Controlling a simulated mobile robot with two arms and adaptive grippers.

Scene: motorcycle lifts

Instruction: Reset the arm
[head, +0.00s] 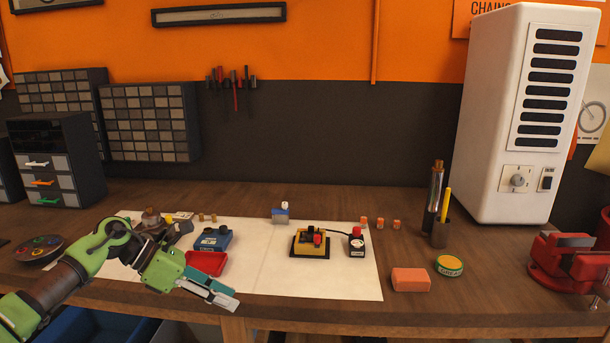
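My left arm comes in from the lower left, green and dark grey. Its gripper (222,298) hangs over the front part of the white mat (330,278), near the bench's front edge. It is just below and in front of a red tray (206,263). I see no object held in it, but the fingers are seen at an angle and I cannot tell whether they are open or shut. My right arm and gripper are not in view.
On the mat stand a blue box (213,240), a yellow and black device (310,243) and a small red-topped device (357,243). To the right are an orange block (410,280), a round tin (449,266), a red vise (567,265) and a tall white heater-like unit (490,130).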

